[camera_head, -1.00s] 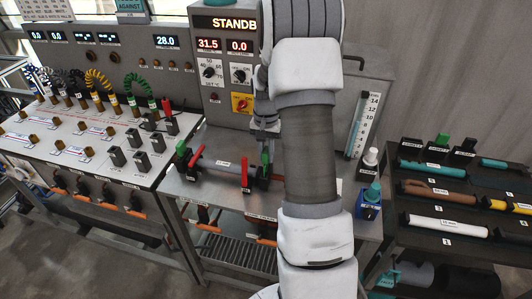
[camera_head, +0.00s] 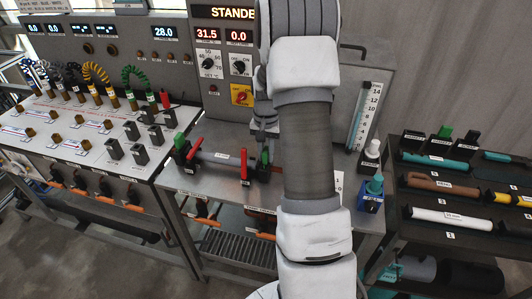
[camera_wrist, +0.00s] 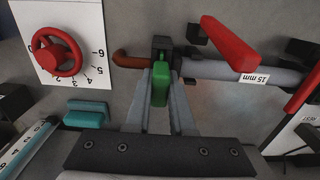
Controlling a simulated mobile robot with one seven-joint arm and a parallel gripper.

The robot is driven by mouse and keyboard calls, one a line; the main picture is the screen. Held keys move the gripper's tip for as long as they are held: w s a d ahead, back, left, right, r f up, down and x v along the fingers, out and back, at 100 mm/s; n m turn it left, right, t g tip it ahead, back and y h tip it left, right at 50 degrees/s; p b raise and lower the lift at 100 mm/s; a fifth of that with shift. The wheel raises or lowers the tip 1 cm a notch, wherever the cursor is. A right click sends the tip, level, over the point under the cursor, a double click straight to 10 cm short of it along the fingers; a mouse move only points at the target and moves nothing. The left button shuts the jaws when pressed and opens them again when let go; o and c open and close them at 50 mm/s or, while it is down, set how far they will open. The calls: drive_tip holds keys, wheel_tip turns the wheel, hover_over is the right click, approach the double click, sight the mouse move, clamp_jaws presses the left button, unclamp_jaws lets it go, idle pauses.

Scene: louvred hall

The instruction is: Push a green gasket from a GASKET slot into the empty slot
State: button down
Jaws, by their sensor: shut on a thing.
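My gripper (camera_wrist: 160,98) is shut on a green gasket (camera_wrist: 161,88), upright between its fingers in the wrist view. The gasket meets a black end block (camera_wrist: 163,46) at the end of the grey 15 mm pipe; how deep it sits in the block is unclear. In the head view my gripper (camera_head: 264,130) is just above this gasket (camera_head: 265,157), partly beside my arm. Another green gasket (camera_head: 179,140) stands at the pipe's left end. A third green piece (camera_head: 445,133) stands in the middle black holder on the right rack. The empty slot cannot be made out surely.
Red levers (camera_head: 244,162) stand along the pipe (camera_head: 218,159), close to my gripper. A red valve wheel (camera_wrist: 57,52) and a brown pipe stub (camera_wrist: 133,60) show in the wrist view.

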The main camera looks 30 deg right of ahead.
drive_tip(key=c, duration=0.7)
unclamp_jaws()
drive_tip(key=shift+r, duration=0.1)
wheel_tip(320, 180, up, 7)
drive_tip(key=p, duration=0.4)
drive_tip(key=shift+p, duration=0.3)
wheel_tip(320, 180, up, 17)
drive_tip(key=shift+r, duration=0.2)
